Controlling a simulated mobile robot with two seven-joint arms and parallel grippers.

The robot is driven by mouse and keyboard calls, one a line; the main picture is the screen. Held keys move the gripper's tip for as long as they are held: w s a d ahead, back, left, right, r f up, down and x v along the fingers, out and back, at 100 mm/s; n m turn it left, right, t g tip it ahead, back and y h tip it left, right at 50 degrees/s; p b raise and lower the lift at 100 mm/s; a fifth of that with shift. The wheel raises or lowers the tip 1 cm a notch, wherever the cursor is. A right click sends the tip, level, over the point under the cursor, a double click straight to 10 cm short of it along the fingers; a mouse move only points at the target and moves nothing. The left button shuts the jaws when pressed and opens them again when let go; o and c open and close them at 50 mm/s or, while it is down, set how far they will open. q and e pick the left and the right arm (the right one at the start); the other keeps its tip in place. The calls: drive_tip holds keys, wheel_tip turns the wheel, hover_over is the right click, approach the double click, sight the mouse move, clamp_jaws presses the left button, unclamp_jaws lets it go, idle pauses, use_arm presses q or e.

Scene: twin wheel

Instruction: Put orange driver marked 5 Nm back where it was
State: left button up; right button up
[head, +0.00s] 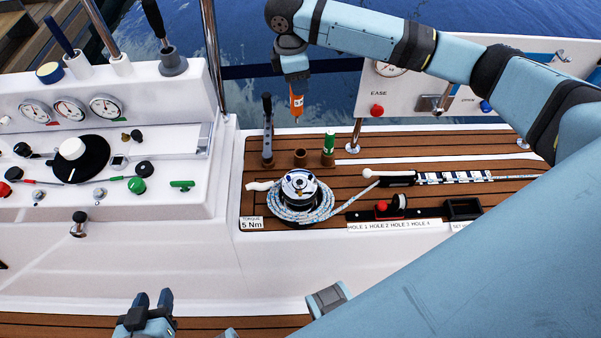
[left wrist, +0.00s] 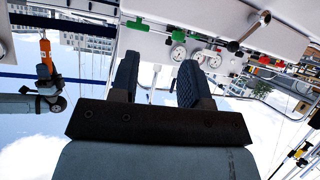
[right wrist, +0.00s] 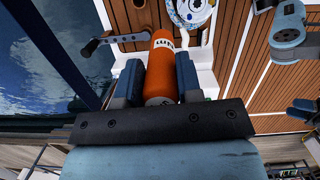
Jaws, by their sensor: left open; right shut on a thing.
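The orange driver (head: 297,103) hangs roughly upright in my right gripper (head: 295,78), clear above the back of the wooden deck. In the right wrist view the orange driver (right wrist: 163,62) sits between both fingers, with a white marking too small to read. Below it on the deck are brown cups. The middle cup (head: 300,158) looks empty, and the cup to its right (head: 327,159) holds a green driver (head: 329,142). My left gripper (head: 153,299) is open and empty, low at the front left. Its spread fingers also show in the left wrist view (left wrist: 157,80).
A winch (head: 299,187) with coiled rope stands in front of the cups, beside a "TORQUE 5 Nm" label (head: 251,224). A dark-handled lever (head: 267,125) stands left of the cups. A gauge panel (head: 450,100) rises behind right. A white console (head: 100,170) fills the left.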

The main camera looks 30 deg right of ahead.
use_arm(q)
wheel_tip(320, 180, down, 8)
drive_tip(key=d+r+b, duration=0.1)
drive_tip(key=b, duration=1)
use_arm(e)
drive_tip(key=w+d+f+n+t, duration=0.1)
drive_tip(key=w+d+f+n, duration=0.4)
drive_tip(key=w+f+n, duration=0.45)
use_arm(q)
drive_tip(key=w+d+r+t+h+b, duration=0.2)
drive_tip(key=d+r+t+h+b, duration=0.2)
drive_tip(key=r, duration=0.6)
drive_tip(key=shift+w+d+t+h+b, duration=0.3)
drive_tip(key=shift+d+t+h+b, duration=0.1)
drive_tip(key=shift+t+b, duration=0.5)
use_arm(e)
wheel_tip(320, 180, down, 20)
drive_tip(key=s+m, duration=0.1)
drive_tip(key=s, duration=0.1)
drive_tip(key=shift+s+a, duration=0.25)
drive_tip(key=shift+s, duration=0.1)
drive_tip(key=o, duration=1)
drive_tip(key=shift+f, duration=0.15)
use_arm(q)
drive_tip(key=shift+f, duration=0.2)
use_arm(e)
drive_tip(key=shift+o, duration=0.4)
use_arm(q)
drive_tip(key=shift+f, duration=0.1)
